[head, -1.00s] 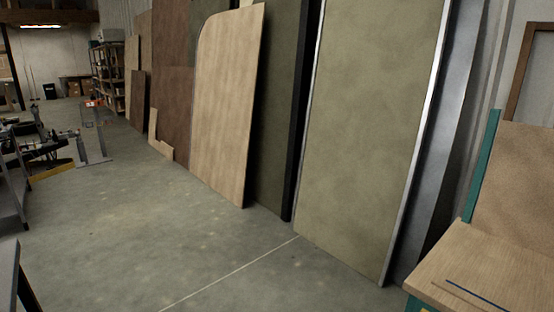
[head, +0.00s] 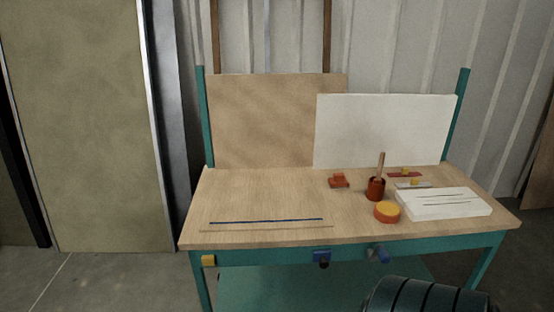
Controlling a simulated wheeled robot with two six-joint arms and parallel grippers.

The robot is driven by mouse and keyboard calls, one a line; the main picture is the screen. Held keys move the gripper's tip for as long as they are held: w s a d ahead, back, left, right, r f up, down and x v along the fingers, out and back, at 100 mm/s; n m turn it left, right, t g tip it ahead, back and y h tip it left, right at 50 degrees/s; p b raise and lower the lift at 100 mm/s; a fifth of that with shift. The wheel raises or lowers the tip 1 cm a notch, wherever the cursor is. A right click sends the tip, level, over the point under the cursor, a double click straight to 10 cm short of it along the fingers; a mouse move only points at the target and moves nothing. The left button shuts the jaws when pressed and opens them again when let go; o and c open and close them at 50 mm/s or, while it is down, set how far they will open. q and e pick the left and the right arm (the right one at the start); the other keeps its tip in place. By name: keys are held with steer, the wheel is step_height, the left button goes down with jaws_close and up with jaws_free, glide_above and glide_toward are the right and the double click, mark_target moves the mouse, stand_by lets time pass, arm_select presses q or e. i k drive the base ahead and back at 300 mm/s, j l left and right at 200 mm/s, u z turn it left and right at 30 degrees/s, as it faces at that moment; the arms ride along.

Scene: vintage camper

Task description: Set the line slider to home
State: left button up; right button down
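No part is clearly marked as the line slider. Two small bars with yellow knobs lie at the back right of the wooden workbench (head: 270,190): a red bar (head: 395,175) and, in front of it, a grey bar (head: 400,186). A thin dark blue strip (head: 267,220) lies along the front left of the top. On the teal front rail are a yellow block (head: 208,261), a blue fitting with a dark knob (head: 321,257) and another blue knob (head: 380,254). Neither of my grippers is in view.
On the bench are a red block (head: 339,181), a red cup (head: 375,190) with a wooden handle, an orange-topped round piece (head: 387,212) and a white slotted block (head: 445,203). A white board (head: 385,130) stands behind. A dark banded shape (head: 425,297) shows at the bottom.

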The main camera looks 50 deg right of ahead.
mark_target(324, 256)
steer(key=z, duration=2.05)
steer(key=i+j+u, duration=0.1)
steer(key=j+u, duration=0.25)
